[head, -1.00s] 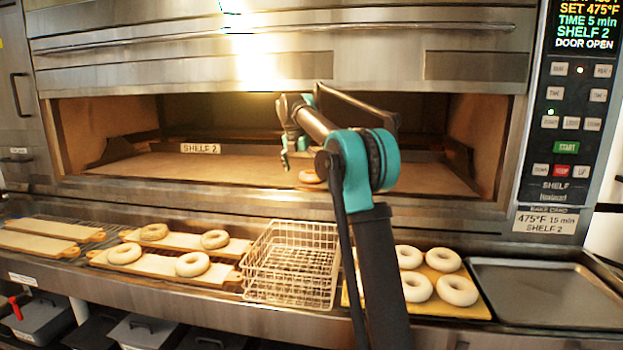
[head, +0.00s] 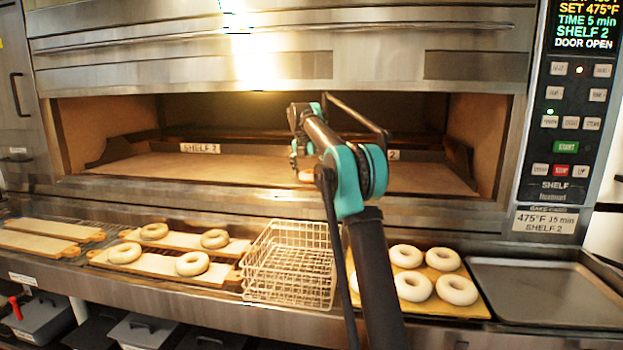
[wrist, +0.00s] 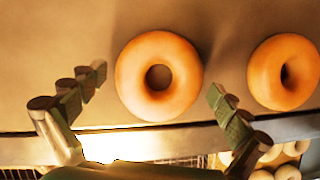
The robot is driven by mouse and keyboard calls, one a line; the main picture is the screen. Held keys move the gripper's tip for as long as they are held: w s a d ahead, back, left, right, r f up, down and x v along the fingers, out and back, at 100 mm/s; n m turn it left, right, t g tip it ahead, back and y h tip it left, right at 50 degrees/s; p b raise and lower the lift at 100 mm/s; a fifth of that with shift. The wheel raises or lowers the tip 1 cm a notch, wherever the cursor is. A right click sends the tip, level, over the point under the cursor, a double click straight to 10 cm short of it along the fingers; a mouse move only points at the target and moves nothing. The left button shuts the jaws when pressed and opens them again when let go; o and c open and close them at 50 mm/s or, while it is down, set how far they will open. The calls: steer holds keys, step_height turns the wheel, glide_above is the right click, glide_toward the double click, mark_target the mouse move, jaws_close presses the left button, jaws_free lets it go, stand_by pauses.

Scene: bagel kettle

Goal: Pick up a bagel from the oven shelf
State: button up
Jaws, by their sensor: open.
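A round golden bagel (wrist: 134,88) lies on the oven shelf (wrist: 50,75) in the wrist view, close to its front edge. A second bagel (wrist: 268,80) lies on the shelf to its right. My gripper (wrist: 158,88) is open, with its two fingers to the left and right of the first bagel and apart from it. I cannot tell its height above the shelf. In the head view my gripper (head: 296,158) is inside the open oven, and my arm hides most of the bagels there; the oven shelf (head: 160,167) shows to the left.
Below the oven stand a wire basket (head: 290,262), boards with pale bagels (head: 193,263) to its left, a yellow board with pale bagels (head: 412,287) to its right, and an empty metal tray (head: 545,290). The oven's front edge (head: 250,193) runs below my gripper.

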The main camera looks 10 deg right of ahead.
steer(key=c, duration=1)
